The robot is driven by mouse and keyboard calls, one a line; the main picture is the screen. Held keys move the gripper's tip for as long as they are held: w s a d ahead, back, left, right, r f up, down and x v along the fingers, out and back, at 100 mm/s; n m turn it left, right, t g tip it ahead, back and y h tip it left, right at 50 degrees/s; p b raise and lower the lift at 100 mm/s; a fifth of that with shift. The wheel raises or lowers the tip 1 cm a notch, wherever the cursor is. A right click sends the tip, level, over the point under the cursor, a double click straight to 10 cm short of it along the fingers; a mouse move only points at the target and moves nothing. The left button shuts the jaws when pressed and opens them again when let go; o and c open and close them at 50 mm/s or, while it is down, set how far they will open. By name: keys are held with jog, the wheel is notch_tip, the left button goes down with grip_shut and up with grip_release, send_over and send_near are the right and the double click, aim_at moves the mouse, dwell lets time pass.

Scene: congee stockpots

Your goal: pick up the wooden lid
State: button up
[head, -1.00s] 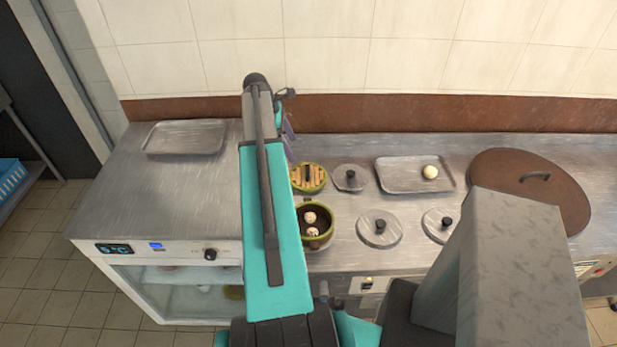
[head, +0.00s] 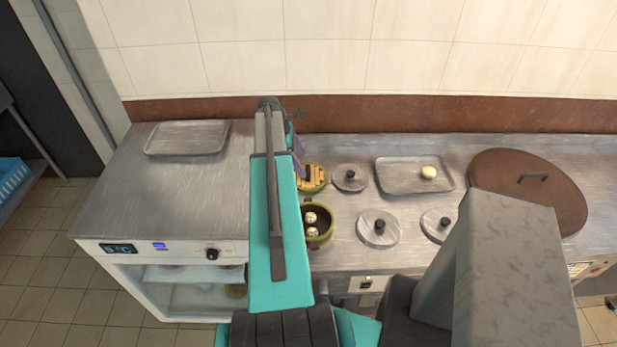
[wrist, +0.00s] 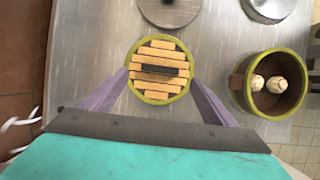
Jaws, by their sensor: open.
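The wooden lid (head: 316,178) is a round lid with pale slats, a green rim and a dark bar handle. It lies on the steel counter, partly hidden by my arm in the head view. In the wrist view the wooden lid (wrist: 146,70) shows whole, with its handle across the middle. My gripper (wrist: 158,78) is open and empty, its purple fingers apart on the left and right of the lid in that view. The gap between the fingertips and the lid cannot be judged. In the head view only a bit of my gripper (head: 298,150) shows behind the arm.
A green-rimmed pot (head: 325,226) with two pale buns stands close to the wooden lid. Several grey lids (head: 365,235) and a tray (head: 395,181) with one bun lie to the right, with a large brown lid (head: 500,175) beyond. The left counter holds an empty tray (head: 187,138).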

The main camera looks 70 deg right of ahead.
aim_at(308, 171)
jog(key=shift+p+x, duration=0.95)
jog(key=shift+x, duration=0.15)
jog(key=shift+p+x, duration=0.45)
jog(key=shift+x, duration=1.05)
jog(key=shift+s+r, duration=0.1)
jog(key=shift+s, duration=0.05)
jog(key=c, duration=1.1)
jog(key=shift+c, duration=0.2)
notch_tip(308, 171, up, 10)
jog(key=b, duration=0.3)
